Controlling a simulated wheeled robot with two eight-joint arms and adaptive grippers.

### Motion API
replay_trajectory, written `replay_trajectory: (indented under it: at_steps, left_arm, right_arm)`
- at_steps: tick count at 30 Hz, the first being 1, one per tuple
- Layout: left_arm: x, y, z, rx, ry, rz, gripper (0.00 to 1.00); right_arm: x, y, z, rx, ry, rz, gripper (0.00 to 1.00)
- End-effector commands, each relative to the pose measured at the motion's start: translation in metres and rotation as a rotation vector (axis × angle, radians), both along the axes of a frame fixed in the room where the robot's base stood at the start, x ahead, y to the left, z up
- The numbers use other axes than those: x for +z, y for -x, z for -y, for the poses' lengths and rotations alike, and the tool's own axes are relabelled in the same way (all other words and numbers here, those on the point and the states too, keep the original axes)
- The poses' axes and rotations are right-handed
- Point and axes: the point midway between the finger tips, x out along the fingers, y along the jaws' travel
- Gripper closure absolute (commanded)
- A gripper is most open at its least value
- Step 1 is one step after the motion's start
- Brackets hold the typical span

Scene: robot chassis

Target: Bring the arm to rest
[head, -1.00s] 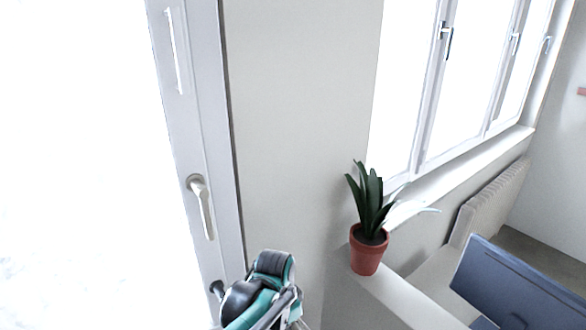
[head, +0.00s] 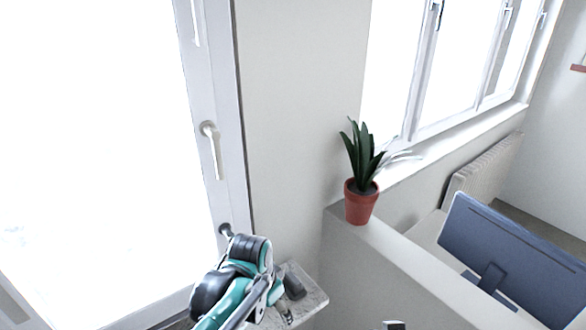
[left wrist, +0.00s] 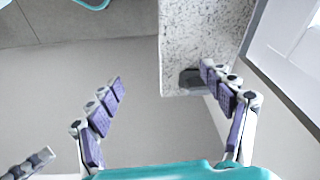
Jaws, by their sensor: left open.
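My left arm comes in at the bottom of the head view, in teal and black. My left gripper (head: 264,300) is beside a pale ledge and partly hidden by its own wrist. In the left wrist view my left gripper (left wrist: 163,79) has its purple-padded fingers spread wide, with nothing between them but floor and the ledge's end. The right fingers overlap a dark grey piece at the ledge's end. My right gripper cannot be made out in either view.
The speckled ledge (head: 311,303) lies close to my left gripper and shows in the left wrist view (left wrist: 203,40). The dark piece (head: 294,286) is on it. A glass door with a handle (head: 212,150) stands left. A potted plant (head: 361,203) stands on a low wall, left of a blue monitor (head: 515,260).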

Motion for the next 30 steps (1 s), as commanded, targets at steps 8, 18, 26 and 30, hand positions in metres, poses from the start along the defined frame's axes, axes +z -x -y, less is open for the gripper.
replay_trajectory:
  at_steps: [8,18,26,30]
  left_arm:
    - [-0.013,0.029,-0.046,0.230,0.047,0.110,0.20]
    - [-0.058,0.085,-0.114,0.635,0.163,0.323,0.20]
    - [-0.069,0.096,-0.127,0.726,0.197,0.378,0.20]
    - [-0.069,0.096,-0.127,0.726,0.197,0.378,0.20]
  right_arm:
    - [-0.035,0.000,0.000,0.000,0.000,0.000,1.00]
    - [-0.086,0.000,0.000,0.000,0.000,0.000,1.00]
    - [-0.094,0.000,0.000,0.000,0.000,0.000,1.00]
    - [-0.094,0.000,0.000,0.000,0.000,0.000,1.00]
